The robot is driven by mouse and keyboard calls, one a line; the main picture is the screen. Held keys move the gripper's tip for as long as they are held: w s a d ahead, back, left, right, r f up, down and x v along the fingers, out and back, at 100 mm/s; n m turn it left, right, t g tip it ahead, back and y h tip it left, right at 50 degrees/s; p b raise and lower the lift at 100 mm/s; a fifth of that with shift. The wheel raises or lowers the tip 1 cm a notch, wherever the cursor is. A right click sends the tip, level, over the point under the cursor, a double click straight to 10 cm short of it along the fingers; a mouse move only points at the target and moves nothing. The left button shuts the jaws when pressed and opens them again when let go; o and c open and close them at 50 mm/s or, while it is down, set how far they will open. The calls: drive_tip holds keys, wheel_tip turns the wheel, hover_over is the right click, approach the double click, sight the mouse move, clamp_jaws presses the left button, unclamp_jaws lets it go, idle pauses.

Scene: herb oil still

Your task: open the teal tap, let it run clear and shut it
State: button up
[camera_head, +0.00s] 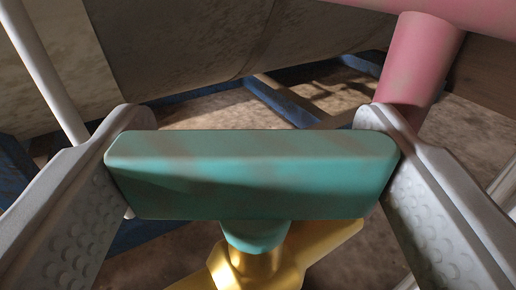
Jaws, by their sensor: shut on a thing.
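The teal tap's handle (250,180) is a wide bar that lies level across the middle of the head camera view. A short teal stem (254,236) joins it to a brass tap body (262,266) below. My gripper (252,170) is shut on the handle, with one grey finger against each end of the bar. The lower part of the tap body is cut off by the frame's bottom edge. No liquid shows, and the tap's outlet cannot be made out.
A pink pipe (415,65) comes down at the upper right, close to my right finger. A large grey vessel (190,45) fills the upper left, with a thin pale rod (42,70) before it. A blue frame (280,100) stands on the brown floor (465,130) behind.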

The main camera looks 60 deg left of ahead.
drive_tip(key=shift+n+g, duration=0.3)
drive_tip(key=shift+g, duration=0.1)
drive_tip(key=o, duration=0.9)
drive_tip(key=shift+a, duration=0.15)
drive_tip(key=shift+t, duration=0.3)
drive_tip(key=m+t+h, duration=0.2)
drive_tip(key=m+t, duration=0.1)
drive_tip(key=m+t+h, duration=0.3)
drive_tip(key=h, duration=0.1)
drive_tip(key=shift+m+t+h, duration=0.3)
drive_tip(key=shift+t, duration=0.1)
drive_tip(key=shift+m+t+h, duration=0.55)
drive_tip(key=shift+m+h, duration=0.75)
drive_tip(key=shift+h, duration=0.65)
drive_tip(key=shift+m+t+h, duration=0.55)
drive_tip(key=shift+m+h, duration=0.75)
drive_tip(key=shift+h, duration=0.65)
